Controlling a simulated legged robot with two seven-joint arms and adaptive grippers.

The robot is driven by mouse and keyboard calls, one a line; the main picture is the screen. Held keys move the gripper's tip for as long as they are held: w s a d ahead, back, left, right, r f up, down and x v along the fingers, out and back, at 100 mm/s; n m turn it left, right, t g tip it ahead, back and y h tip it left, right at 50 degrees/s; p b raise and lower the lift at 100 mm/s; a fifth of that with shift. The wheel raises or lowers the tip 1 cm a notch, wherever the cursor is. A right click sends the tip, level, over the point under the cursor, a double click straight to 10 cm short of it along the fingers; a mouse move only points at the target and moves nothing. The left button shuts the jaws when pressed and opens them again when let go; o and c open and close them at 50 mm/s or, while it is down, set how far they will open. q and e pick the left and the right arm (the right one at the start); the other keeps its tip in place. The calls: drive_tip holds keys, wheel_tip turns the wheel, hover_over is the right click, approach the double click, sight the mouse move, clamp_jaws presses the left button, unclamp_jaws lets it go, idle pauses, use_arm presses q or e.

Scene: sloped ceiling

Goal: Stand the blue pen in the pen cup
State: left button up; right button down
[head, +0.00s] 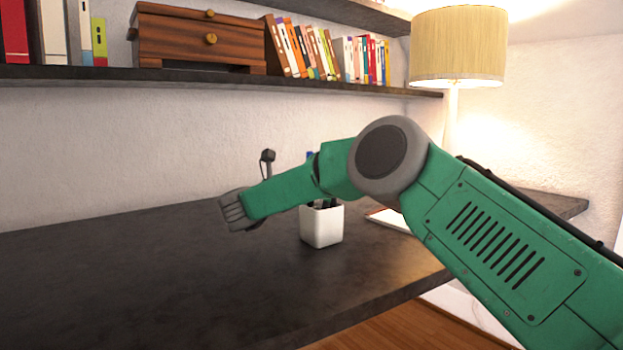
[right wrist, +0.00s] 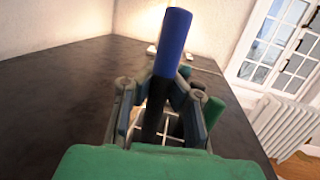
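The blue pen (right wrist: 173,42) stands nearly upright between the fingers of my right gripper (right wrist: 160,88) in the right wrist view. Its upper part is blue and its lower part black. The fingers close in on it from both sides. In the head view, only its blue top (head: 309,155) shows above my forearm, which hides the gripper. The white pen cup (head: 321,228) stands upright on the desk below my forearm, with dark shafts at its mouth. I cannot tell whether the blue pen's lower end is inside the cup. My left gripper is out of view.
The dark desk (head: 150,270) is clear to the left and front of the cup. A white pad (head: 392,218) lies behind my arm. A shelf (head: 200,78) with books and a wooden box runs above; a lamp (head: 458,48) stands right.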

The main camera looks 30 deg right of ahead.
drive_tip(key=shift+d+f+b, duration=0.35)
drive_tip(key=shift+f+b, duration=0.1)
drive_tip(key=c, duration=1.7)
unclamp_jaws()
drive_tip(key=shift+a+r, duration=0.1)
drive_tip(key=shift+a, duration=0.15)
drive_tip(key=shift+r, duration=0.1)
